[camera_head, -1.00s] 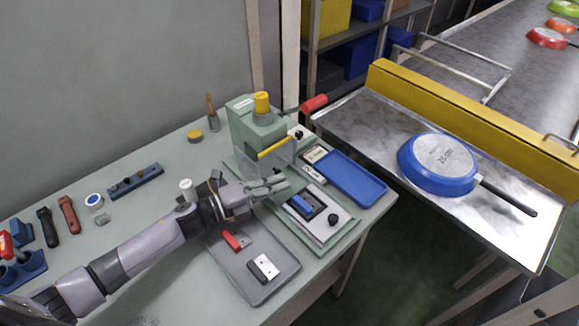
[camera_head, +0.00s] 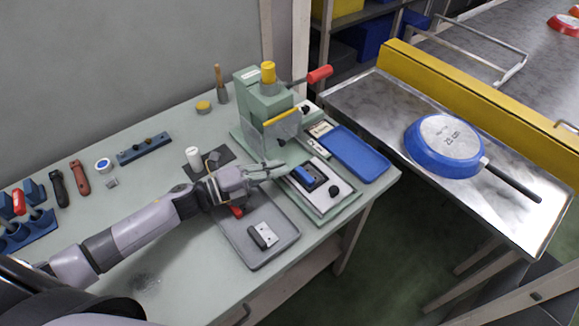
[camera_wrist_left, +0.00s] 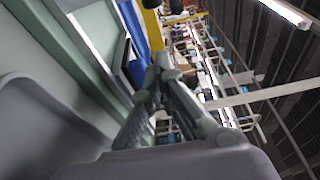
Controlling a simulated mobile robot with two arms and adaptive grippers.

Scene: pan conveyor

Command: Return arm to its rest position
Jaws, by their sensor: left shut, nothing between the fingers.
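My left gripper (camera_head: 276,168) is shut and empty. It is above the workbench (camera_head: 150,215), in front of the green press (camera_head: 262,110) and beside the small fixture with a blue part (camera_head: 304,176). My left arm reaches in from the left, over part of the grey tray (camera_head: 262,262). In the left wrist view the closed fingers (camera_wrist_left: 160,75) point up the picture, toward the far shelves. My right gripper is not in view.
A blue tray (camera_head: 352,153) lies right of the press. A blue pan (camera_head: 445,147) rests upside down on the metal table (camera_head: 510,200).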

